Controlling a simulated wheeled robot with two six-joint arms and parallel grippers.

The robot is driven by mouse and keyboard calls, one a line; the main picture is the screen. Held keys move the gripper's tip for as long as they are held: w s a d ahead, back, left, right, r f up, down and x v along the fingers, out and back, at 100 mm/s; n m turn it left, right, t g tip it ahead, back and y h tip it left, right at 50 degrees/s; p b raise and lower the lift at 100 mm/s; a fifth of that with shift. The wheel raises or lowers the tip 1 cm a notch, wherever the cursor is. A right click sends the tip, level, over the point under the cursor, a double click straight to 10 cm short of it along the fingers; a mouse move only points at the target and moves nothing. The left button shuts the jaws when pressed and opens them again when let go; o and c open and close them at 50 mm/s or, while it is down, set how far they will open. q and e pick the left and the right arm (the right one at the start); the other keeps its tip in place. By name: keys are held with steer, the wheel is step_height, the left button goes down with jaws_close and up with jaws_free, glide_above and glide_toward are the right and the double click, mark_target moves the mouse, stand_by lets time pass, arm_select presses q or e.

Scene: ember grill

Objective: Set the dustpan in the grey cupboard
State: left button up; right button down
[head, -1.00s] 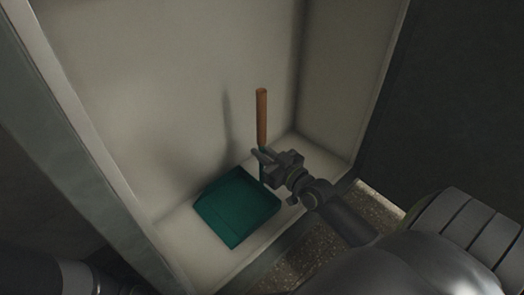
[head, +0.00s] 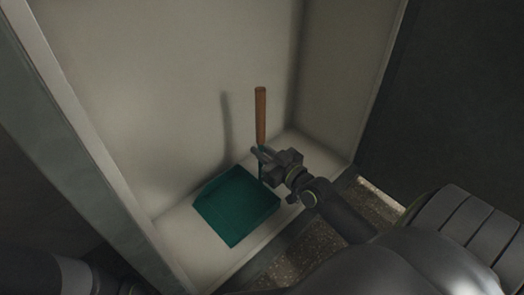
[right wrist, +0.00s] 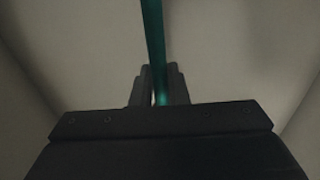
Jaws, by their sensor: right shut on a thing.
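The dustpan (head: 236,207) has a green pan and an upright handle with a brown grip (head: 260,116). It is inside the grey cupboard (head: 140,90), low over the cupboard floor; I cannot tell whether the pan touches it. My right gripper (head: 264,155) is shut on the green stem below the brown grip. In the right wrist view the green stem (right wrist: 153,45) runs up between the two dark fingers (right wrist: 160,88). My left arm shows at the lower left edge, but its gripper is out of view.
The cupboard's left side wall (head: 65,110) has a thick front edge near my left arm. The right inner wall (head: 345,80) stands beyond my right gripper. Speckled floor (head: 310,240) shows in front of the cupboard. The cupboard floor left of the pan is bare.

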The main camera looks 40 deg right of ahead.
steer(key=c, duration=1.3)
jaws_free()
steer(key=s, duration=0.5)
steer(key=s+d, duration=0.1)
steer(key=s, duration=0.5)
steer(key=s+d, duration=0.1)
steer(key=s, duration=0.5)
steer(key=shift+s+d+b, duration=0.15)
steer(key=shift+b, duration=0.15)
steer(key=shift+f, duration=0.1)
